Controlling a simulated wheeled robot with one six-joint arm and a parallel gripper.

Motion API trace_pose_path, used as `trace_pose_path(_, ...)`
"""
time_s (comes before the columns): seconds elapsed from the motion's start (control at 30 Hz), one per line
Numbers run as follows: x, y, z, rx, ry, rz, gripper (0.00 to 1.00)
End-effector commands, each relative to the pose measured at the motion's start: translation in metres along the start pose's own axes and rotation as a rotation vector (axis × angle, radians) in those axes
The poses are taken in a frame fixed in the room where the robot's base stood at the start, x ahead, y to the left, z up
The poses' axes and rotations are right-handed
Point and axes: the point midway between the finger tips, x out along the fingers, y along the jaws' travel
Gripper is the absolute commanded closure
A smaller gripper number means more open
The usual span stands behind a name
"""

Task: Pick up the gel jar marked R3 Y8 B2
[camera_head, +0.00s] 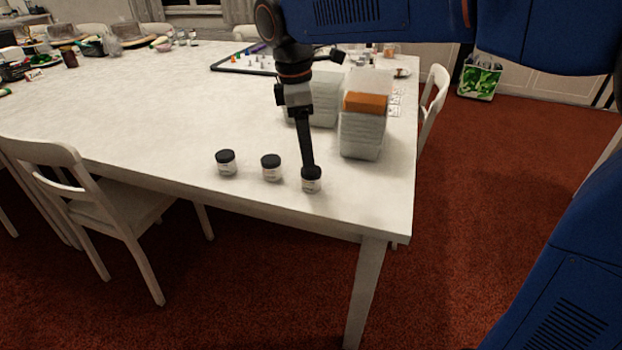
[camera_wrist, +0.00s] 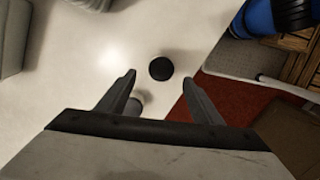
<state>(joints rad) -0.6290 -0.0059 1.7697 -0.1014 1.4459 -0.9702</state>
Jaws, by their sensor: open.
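Three small jars with black lids and pale labels stand upright in a row near the front edge of the white table: a left jar (camera_head: 226,162), a middle jar (camera_head: 271,168) and a right jar (camera_head: 312,181). The label writing is too small to read, so I cannot tell which is R3 Y8 B2. My gripper (camera_head: 307,163) points down at the right jar, its tip overlapping the lid in the head view.
Stacked clear containers (camera_head: 362,135), with an orange block (camera_head: 366,103) on top, stand close behind the right jar. A dark-framed tray (camera_head: 240,69) with small pieces lies farther back. White chairs (camera_head: 95,190) stand at the table's sides. The table left of the jars is clear.

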Motion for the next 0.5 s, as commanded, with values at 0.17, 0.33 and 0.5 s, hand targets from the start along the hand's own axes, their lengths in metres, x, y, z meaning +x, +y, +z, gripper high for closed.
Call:
trace_pose_path(0.17,0.021,0.0,0.0,0.0,0.0,0.0,0.4)
trace_pose_path(0.33,0.029,0.0,0.0,0.0,0.0,0.0,0.4)
trace_pose_path(0.5,0.05,-0.002,0.001,0.0,-0.001,-0.001,0.4)
